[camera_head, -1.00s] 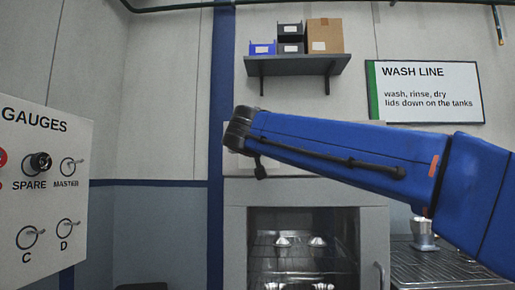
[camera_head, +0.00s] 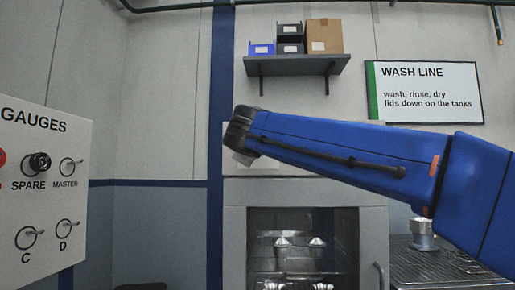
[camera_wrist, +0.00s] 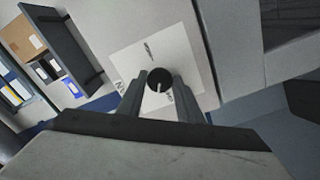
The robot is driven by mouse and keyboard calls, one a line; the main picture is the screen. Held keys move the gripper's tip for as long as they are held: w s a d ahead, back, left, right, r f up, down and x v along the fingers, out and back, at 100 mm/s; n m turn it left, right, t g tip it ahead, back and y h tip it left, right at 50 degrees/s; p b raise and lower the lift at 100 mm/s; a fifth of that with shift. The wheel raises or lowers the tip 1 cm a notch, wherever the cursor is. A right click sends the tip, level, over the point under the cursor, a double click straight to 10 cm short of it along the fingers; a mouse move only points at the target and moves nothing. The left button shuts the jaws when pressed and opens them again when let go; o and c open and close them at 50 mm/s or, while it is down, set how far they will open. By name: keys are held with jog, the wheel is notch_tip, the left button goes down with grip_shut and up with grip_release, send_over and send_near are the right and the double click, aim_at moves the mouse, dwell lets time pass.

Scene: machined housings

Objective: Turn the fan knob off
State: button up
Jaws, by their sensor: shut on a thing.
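The fan knob (camera_wrist: 160,79) is a round black knob with a thin white pointer mark, on a white plate (camera_wrist: 134,58) in the wrist view. The pointer slants toward the lower part of that view. Dark lettering stands around the knob, but it is blurred and tilted. My gripper (camera_wrist: 160,86) has one finger on each side of the knob and is shut on it. In the head view my blue arm reaches left across the middle, and the knob and my fingers are hidden there.
A metal cabinet (camera_head: 233,235) with an open front stands below my arm. A gauge panel (camera_head: 60,205) with several knobs is at the left. A wall shelf (camera_head: 297,66) with boxes hangs above. A drying rack (camera_head: 445,262) is at the lower right.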

jog(key=n, duration=0.6)
jog(key=shift+n, duration=0.3)
dwell(0.4)
jog(key=o, duration=1)
jog(key=s, duration=1.7)
jog(key=shift+s+a, duration=0.2)
jog(key=shift+a, duration=0.1)
